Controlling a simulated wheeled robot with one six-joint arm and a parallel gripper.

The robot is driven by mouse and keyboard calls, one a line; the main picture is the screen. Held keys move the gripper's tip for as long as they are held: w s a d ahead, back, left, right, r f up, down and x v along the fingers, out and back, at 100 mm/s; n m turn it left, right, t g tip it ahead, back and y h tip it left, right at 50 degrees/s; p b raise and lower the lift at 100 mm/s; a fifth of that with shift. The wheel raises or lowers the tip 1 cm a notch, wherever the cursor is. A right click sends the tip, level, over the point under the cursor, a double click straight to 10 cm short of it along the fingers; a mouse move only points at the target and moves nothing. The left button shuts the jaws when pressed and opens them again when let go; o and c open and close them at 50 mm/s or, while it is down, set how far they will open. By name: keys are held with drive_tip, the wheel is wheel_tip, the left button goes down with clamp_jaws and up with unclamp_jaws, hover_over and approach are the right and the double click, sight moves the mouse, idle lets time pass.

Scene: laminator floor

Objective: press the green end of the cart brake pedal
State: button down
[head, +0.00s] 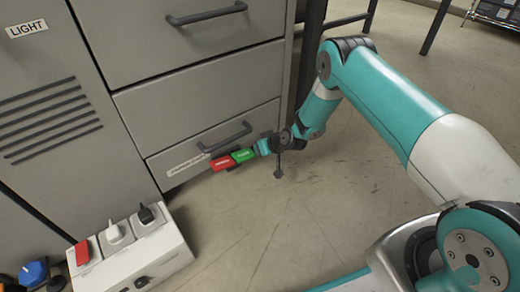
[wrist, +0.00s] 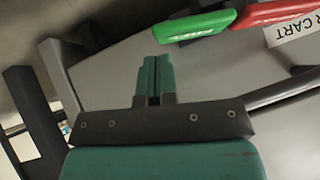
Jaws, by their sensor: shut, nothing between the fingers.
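The cart brake pedal is low at the front of the grey cart, with a green end (head: 243,155) on the right and a red end (head: 222,163) on the left. In the wrist view the green end (wrist: 195,27) and the red end (wrist: 275,13) show at the top right. My gripper (head: 264,147) is just right of the green end in the head view. In the wrist view its fingers (wrist: 157,62) are together and empty, just below the green end's left corner. A narrow gap seems to separate them; contact cannot be told.
The grey cart's drawers (head: 205,100) with dark handles rise behind the pedal, and a white label (head: 188,165) is beside it. A light box with switches (head: 130,250) stands at the lower left. The floor (head: 290,215) right of the box is clear. Dark legs stand behind my arm.

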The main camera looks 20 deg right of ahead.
drive_tip(key=r+p+v, duration=0.1)
drive_tip(key=p+v, duration=0.5)
drive_tip(key=v, duration=0.5)
drive_tip(key=shift+w+a, duration=0.2)
drive_tip(key=shift+w, duration=0.1)
drive_tip(key=shift+r, duration=0.1)
